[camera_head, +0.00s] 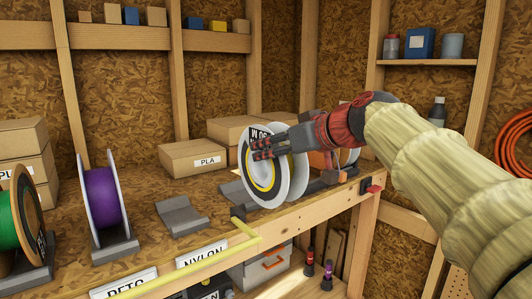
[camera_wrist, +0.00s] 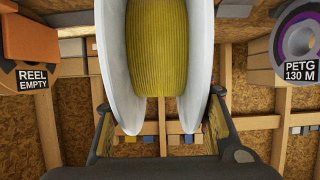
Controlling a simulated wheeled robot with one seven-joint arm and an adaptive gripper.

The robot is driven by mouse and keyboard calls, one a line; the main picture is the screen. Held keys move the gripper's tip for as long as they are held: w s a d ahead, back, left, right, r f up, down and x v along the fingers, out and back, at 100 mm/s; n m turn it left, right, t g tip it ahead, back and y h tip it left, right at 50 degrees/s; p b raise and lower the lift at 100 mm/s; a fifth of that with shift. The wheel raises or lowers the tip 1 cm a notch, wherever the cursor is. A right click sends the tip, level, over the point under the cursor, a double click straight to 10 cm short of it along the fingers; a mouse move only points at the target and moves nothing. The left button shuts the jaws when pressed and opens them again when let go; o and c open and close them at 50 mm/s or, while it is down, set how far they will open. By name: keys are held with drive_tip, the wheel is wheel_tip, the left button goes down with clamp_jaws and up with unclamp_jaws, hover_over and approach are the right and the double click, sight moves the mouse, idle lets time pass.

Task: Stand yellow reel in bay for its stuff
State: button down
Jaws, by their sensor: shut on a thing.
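The yellow reel (camera_head: 244,172) has white flanges and a label that is partly hidden by my fingers. It stands upright near the bench's right part; I cannot tell if it touches the grey piece beneath it. My gripper (camera_head: 266,150) is shut on it. In the wrist view the yellow winding (camera_wrist: 156,45) and both flanges show between the fingers of my gripper (camera_wrist: 160,118). An empty grey cradle (camera_head: 183,216) sits above the NYLON label (camera_head: 202,254). The purple reel (camera_head: 103,197) stands in a cradle above the PETG label (camera_head: 124,284).
A green reel (camera_head: 8,225) stands at far left. A yellow bar (camera_head: 235,248) runs along the bench's front edge. An orange item with a REEL EMPTY label (camera_wrist: 31,79) shows in the wrist view. A red clamp-like piece (camera_head: 371,188) is at the right edge.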

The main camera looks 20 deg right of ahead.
drive_tip(key=s+d+b, duration=0.2)
drive_tip(key=s+b, duration=0.2)
drive_tip(key=s, duration=0.3)
drive_tip(key=shift+s+d, duration=0.15)
drive_tip(key=shift+s, duration=0.05)
drive_tip(key=shift+r, duration=0.2)
idle(1.5)
